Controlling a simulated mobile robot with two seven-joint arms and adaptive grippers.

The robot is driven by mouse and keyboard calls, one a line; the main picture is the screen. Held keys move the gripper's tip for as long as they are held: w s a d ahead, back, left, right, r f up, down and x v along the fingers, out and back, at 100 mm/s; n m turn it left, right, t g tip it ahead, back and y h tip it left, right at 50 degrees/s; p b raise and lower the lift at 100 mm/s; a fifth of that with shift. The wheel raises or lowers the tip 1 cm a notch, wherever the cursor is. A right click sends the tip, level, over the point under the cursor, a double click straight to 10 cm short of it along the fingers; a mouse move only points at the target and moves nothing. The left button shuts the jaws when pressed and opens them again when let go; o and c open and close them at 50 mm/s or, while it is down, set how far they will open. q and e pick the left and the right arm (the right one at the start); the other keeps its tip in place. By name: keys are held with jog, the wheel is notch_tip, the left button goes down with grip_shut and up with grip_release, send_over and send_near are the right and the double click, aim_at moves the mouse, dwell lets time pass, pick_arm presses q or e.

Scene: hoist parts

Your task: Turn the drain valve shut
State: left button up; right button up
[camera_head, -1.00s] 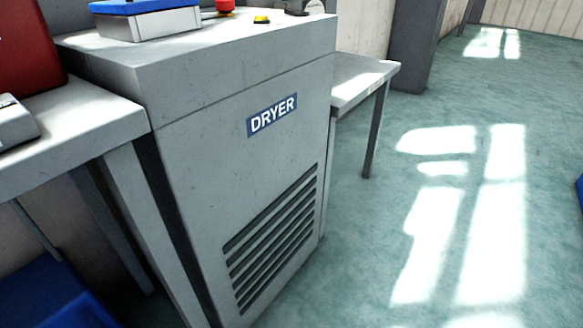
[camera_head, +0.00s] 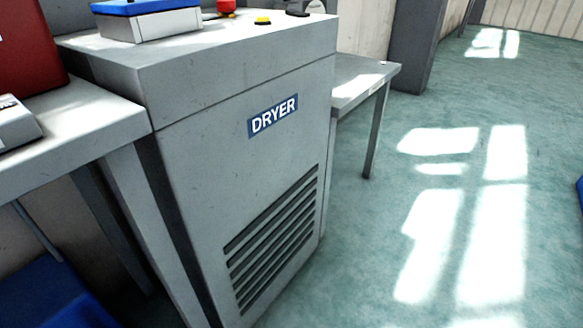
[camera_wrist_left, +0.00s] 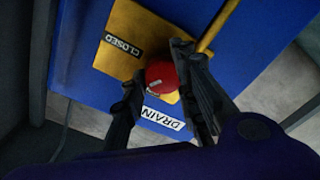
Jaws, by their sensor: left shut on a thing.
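In the left wrist view, a round red knob (camera_wrist_left: 160,76) stands in front of a yellow plate (camera_wrist_left: 118,62) on a blue panel (camera_wrist_left: 190,20). The plate has a label reading CLOSED (camera_wrist_left: 123,46). A white label reading DRAIN (camera_wrist_left: 162,119) is on the panel beside the plate. My left gripper (camera_wrist_left: 157,66) is shut on the red knob, with one dark finger on either side of it. The valve body behind the knob is hidden. Neither gripper shows in the head view, and the drain valve does not show there.
A yellow bar (camera_wrist_left: 218,26) runs close to one finger in the wrist view. In the head view, a grey dryer cabinet (camera_head: 205,165) stands between a left bench (camera_head: 90,118) and a small table (camera_head: 360,80). Green floor (camera_head: 375,250) is open to the right.

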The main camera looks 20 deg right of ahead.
pick_arm(q)
jog(key=shift+w+d+r+m+p, duration=0.3)
jog(key=shift+d+m, duration=0.05)
jog(key=shift+m, duration=0.05)
jog(key=shift+d+f+m+p, duration=0.15)
jog(key=shift+m+p, duration=0.45)
jog(key=shift+m, duration=1.05)
jog(key=shift+f+m+p, duration=0.15)
jog(key=shift+m+p, duration=0.4)
jog(key=shift+m, duration=1.15)
jog(key=shift+d+f+m+p, duration=0.15)
jog(key=shift+m+p, duration=0.45)
jog(key=shift+m, duration=1.05)
jog(key=o, duration=1)
jog(key=shift+w, duration=0.1)
jog(key=shift+a, duration=0.1)
jog(key=shift+a, duration=0.2)
